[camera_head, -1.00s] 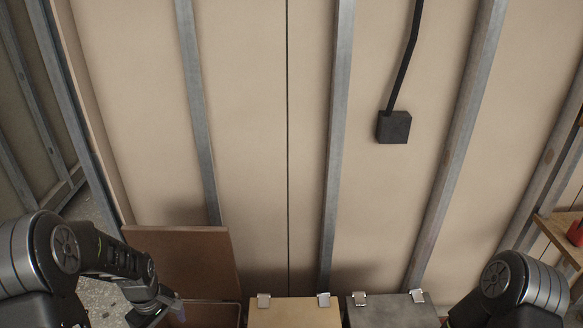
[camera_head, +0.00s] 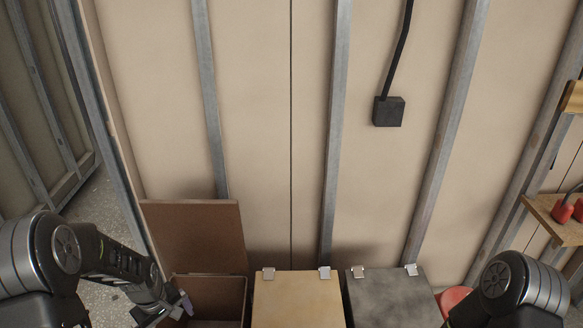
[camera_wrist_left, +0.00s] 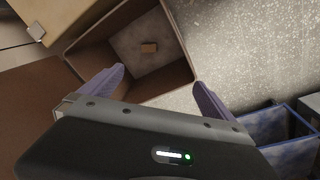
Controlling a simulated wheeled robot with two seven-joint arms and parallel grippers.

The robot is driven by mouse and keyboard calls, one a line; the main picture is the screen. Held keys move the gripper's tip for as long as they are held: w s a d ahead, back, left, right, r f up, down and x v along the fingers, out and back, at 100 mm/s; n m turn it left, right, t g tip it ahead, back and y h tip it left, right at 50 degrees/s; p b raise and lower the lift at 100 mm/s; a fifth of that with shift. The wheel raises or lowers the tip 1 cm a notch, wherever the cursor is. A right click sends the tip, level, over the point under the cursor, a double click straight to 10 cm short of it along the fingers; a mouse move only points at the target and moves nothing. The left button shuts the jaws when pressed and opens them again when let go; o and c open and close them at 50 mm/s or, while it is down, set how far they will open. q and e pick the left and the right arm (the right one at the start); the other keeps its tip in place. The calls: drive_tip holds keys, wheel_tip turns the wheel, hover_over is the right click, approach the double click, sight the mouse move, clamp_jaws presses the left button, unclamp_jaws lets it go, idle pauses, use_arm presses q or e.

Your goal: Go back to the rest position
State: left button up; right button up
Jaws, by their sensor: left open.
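My left gripper (camera_head: 178,307) is at the lower left in the head view, beside the open brown box (camera_head: 210,290) with its lid raised. In the left wrist view its two purple fingers (camera_wrist_left: 155,90) stand wide apart with nothing between them.
A closed tan box (camera_head: 298,300) and a closed dark grey box (camera_head: 388,300) stand right of the open one. A wall with metal studs (camera_head: 335,150) rises behind. A wooden shelf (camera_head: 545,215) holds red items at the right. A blue-lined bin (camera_wrist_left: 265,140) shows in the wrist view.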

use_arm(q)
drive_tip(key=s+d+f+m+t+h+b, duration=0.1)
drive_tip(key=s+d+f+m+b, duration=0.1)
drive_tip(key=d+f+m, duration=0.4)
drive_tip(key=s+d+f+m+t+h+b, duration=0.1)
drive_tip(key=s+d+f+b, duration=0.2)
drive_tip(key=d+f, duration=0.55)
drive_tip(key=s+d+f+m+g+h+b, duration=0.2)
drive_tip(key=s+d+f+b, duration=0.3)
drive_tip(key=s+d, duration=0.8)
wheel_tip(320, 180, down, 3)
drive_tip(key=shift+s+d+g, duration=0.35)
drive_tip(key=shift+d+g, duration=0.05)
drive_tip(key=shift+d, duration=0.2)
